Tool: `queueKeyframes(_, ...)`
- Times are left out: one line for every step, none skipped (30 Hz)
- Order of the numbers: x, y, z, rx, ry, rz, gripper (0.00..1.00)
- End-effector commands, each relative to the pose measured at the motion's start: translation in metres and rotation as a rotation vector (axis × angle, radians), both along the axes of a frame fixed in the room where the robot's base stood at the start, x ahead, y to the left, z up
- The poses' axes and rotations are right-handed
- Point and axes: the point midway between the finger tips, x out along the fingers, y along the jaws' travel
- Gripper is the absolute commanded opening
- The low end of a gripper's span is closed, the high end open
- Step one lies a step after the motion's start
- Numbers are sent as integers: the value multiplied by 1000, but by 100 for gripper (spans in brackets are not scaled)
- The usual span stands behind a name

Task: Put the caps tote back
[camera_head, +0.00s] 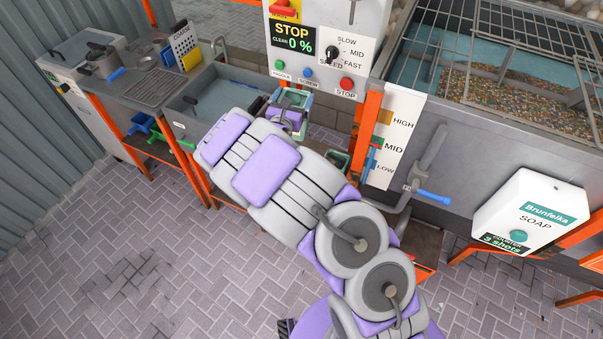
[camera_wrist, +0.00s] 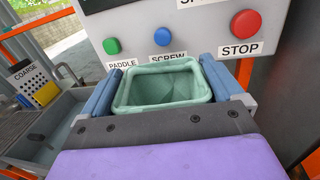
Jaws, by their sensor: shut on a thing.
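The caps tote is a green, open-topped tub (camera_wrist: 163,86), and its inside looks empty in the wrist view. My gripper (camera_wrist: 160,88) is shut on it, with one blue-grey finger along each side of the tub. The tote is upright or nearly so, in front of the control panel with the PADDLE, SCREW and STOP buttons. In the head view my gripper (camera_head: 289,110) is at the far end of my arm, below that panel, and the tote (camera_head: 294,97) is partly hidden by it.
A control panel (camera_head: 318,62) stands just behind the tote. A grey sink (camera_head: 222,98) and a worktop with a pot (camera_head: 103,62) lie to the left. A dark green container (camera_head: 337,160) sits lower, beside the orange post. A soap dispenser (camera_head: 527,212) is at right. Paved floor is clear at left.

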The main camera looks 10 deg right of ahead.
Motion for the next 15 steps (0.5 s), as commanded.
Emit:
queueKeyframes(2, -4, -19, 2, 9, -28, 26)
queueKeyframes(3, -6, -27, 1, 12, -46, 26)
queueKeyframes(4, -10, -38, -1, 17, -71, 26)
queueKeyframes(4, -13, -46, -2, 20, -91, 26)
queueKeyframes(4, -17, -53, -5, 22, -111, 26)
queueKeyframes(4, -22, -63, -8, 28, -136, 26)
queueKeyframes(3, -26, -70, -10, 33, -154, 26)
queueKeyframes(3, -25, -83, -10, 36, -149, 26)
queueKeyframes(2, -25, -95, -9, 37, -148, 26)
queueKeyframes(3, -25, -102, -8, 35, -146, 26)
queueKeyframes(2, -26, -107, -7, 33, -147, 26)
queueKeyframes(3, -27, -114, -9, 31, -147, 26)
queueKeyframes(3, -26, -119, -10, 30, -146, 26)
queueKeyframes(3, -26, -123, -10, 30, -145, 26)
queueKeyframes(3, -25, -127, -10, 30, -145, 26)
